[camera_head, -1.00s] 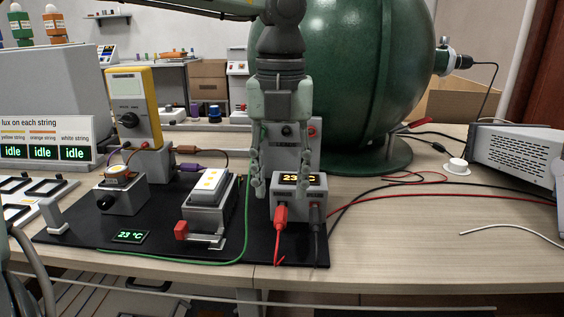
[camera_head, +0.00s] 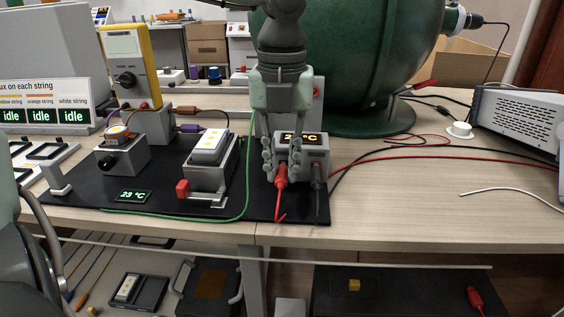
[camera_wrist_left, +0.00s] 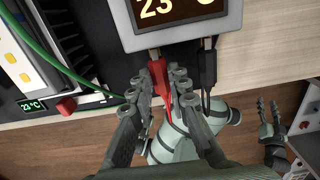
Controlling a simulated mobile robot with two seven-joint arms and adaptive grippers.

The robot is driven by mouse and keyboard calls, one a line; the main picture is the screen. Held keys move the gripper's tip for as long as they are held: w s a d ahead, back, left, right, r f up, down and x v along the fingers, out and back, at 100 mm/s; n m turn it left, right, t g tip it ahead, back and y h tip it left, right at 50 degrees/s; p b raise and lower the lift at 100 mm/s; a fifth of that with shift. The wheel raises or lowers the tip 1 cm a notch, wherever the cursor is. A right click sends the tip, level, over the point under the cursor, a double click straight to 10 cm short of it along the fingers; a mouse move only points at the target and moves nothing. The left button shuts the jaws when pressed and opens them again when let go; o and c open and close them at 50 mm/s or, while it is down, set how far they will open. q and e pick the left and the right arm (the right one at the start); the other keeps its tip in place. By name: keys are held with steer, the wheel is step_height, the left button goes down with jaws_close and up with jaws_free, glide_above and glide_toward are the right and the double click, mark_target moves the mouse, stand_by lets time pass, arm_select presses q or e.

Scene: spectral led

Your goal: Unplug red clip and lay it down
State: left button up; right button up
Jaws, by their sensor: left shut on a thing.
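The red clip (camera_head: 281,176) hangs at the front of a small grey box (camera_head: 316,158) with a lit temperature display. Its top end still meets the box's lower front edge. My left gripper (camera_head: 282,172) comes down from above, with its fingers on either side of the clip. The left wrist view shows the red clip (camera_wrist_left: 161,72) between the left gripper's fingertips (camera_wrist_left: 166,78), shut on it. A black clip (camera_head: 316,177) is plugged in just to the right; it also shows in the left wrist view (camera_wrist_left: 208,68). My right gripper (camera_wrist_left: 269,112) is open and empty, low at the right.
The box stands on a black mat (camera_head: 250,208) near the table's front edge. A lamp block (camera_head: 210,150) and a green cable (camera_head: 249,160) lie to the left. Bare table (camera_head: 400,210) is free to the right, crossed by red and black leads.

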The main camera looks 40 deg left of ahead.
arm_select(q)
steer(key=shift+o, duration=0.8)
jaws_close()
steer(key=shift+s, duration=0.1)
steer(key=shift+s+d+b, duration=0.55)
steer(key=shift+s+d, duration=0.15)
steer(key=shift+s, duration=0.3)
steer(key=shift+s+d, duration=0.1)
steer(key=shift+s, duration=0.1)
